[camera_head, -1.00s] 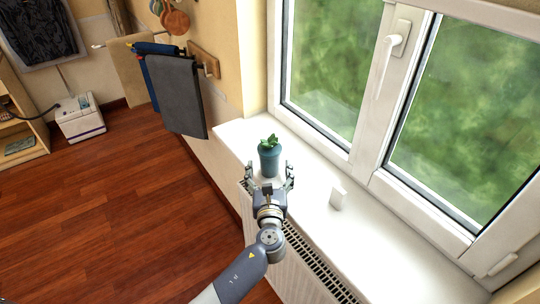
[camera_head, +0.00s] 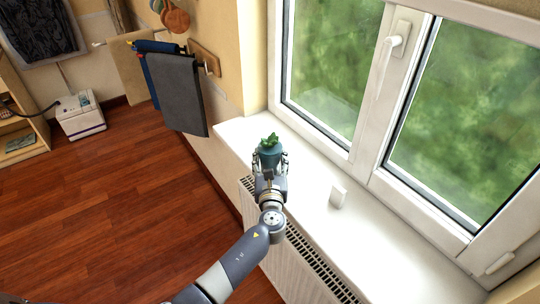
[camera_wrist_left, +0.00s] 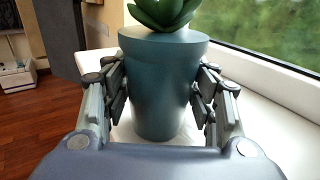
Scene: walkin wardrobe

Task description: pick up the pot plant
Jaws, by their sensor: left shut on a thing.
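The pot plant (camera_head: 270,150) is a teal pot with a small green succulent, on the white windowsill (camera_head: 310,185) in the head view. In the left wrist view the pot (camera_wrist_left: 163,85) fills the middle, upright, with its leaves cut off by the top edge. My left gripper (camera_head: 270,163) has one finger on each side of the pot and is shut on it. The fingers also show in the left wrist view (camera_wrist_left: 160,100). The pot's lower part is hidden by the gripper in the head view. I cannot tell whether its base touches the sill. My right gripper is not in view.
A small white block (camera_head: 338,196) stands on the sill to the right. The window (camera_head: 400,110) is behind the sill, and a radiator (camera_head: 310,262) is below it. Dark towels (camera_head: 177,92) hang on the wall at the left.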

